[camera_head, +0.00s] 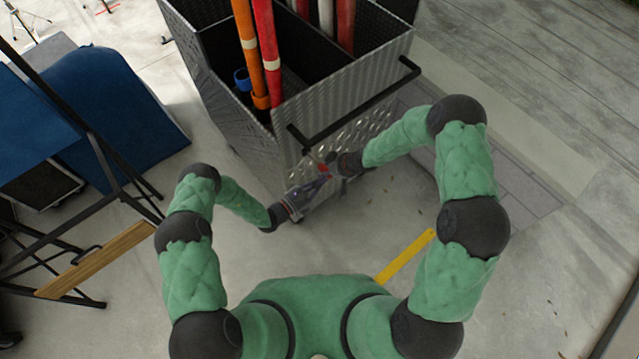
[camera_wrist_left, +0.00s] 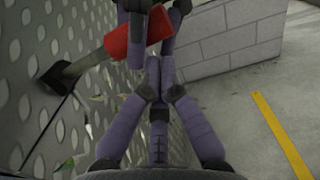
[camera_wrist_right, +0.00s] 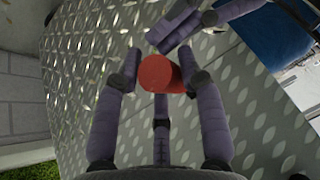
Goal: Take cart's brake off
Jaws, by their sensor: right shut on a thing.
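The cart (camera_head: 345,95) is a dark, diamond-plate metal bin in front of me with a black push bar (camera_head: 350,108). Its brake lever is a short grey rod (camera_wrist_left: 85,64) from a black mount on the side plate, ending in a red handle (camera_wrist_left: 143,36). The handle also shows in the right wrist view (camera_wrist_right: 160,74). My right gripper (camera_wrist_right: 160,72) is shut on this red handle, its fingers on either side. My left gripper (camera_wrist_left: 158,75) is empty, its fingertips together, close beside the handle and the right gripper's fingers.
Orange (camera_head: 247,50) and red (camera_head: 266,50) poles stand in the cart. A black-framed stand with a wooden board (camera_head: 95,262) and a blue-covered object (camera_head: 110,110) are at the left. A yellow floor line (camera_head: 405,256) lies on clear concrete near my base.

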